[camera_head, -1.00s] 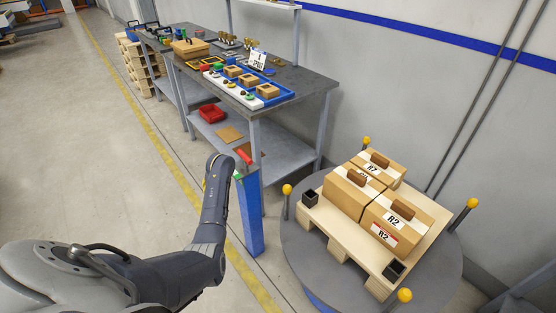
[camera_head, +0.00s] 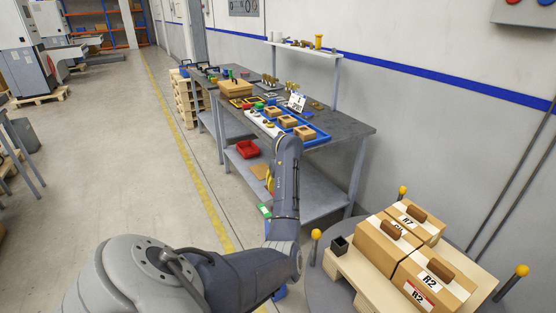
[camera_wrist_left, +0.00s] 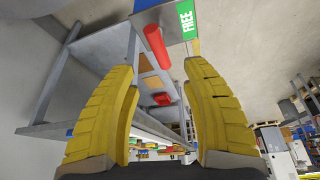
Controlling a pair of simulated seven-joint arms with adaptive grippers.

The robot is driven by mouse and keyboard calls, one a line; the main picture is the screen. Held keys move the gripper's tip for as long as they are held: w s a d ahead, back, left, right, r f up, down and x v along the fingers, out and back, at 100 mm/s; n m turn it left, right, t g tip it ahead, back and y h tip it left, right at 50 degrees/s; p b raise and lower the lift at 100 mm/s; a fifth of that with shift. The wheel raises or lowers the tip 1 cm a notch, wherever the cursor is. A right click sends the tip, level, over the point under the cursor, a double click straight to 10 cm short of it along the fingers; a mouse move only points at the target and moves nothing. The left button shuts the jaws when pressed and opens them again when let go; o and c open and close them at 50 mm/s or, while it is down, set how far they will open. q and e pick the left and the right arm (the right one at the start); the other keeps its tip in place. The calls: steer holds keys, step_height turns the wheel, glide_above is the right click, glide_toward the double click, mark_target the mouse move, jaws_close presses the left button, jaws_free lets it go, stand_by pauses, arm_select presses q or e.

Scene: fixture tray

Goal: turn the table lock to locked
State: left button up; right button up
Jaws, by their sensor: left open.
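The table lock's red handle (camera_wrist_left: 156,46) shows in the left wrist view, sticking out from a grey plate. Beside it is a green label reading FREE (camera_wrist_left: 187,20). In the head view the green label (camera_head: 265,211) shows beside my left arm, which hides most of the lock post. My left gripper (camera_wrist_left: 162,78) is open and empty, its yellow fingers spread on either side below the handle, apart from it. The round grey turntable (camera_head: 326,289) carries a pallet (camera_head: 362,278) with R2 and R7 boxes (camera_head: 433,278). My right gripper is not in view.
A grey workbench (camera_head: 345,130) stands behind the lock, with a blue tray (camera_head: 322,139) on top and a red bin (camera_head: 248,149) on its shelf. Yellow-knobbed posts (camera_head: 316,236) ring the turntable.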

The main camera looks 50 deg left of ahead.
arm_select(q)
steer(key=x, duration=1.3)
steer(key=shift+w+a+f, duration=0.1)
steer(key=shift+a+f, duration=0.05)
steer(key=shift+f, duration=0.15)
steer(key=shift+c, duration=0.3)
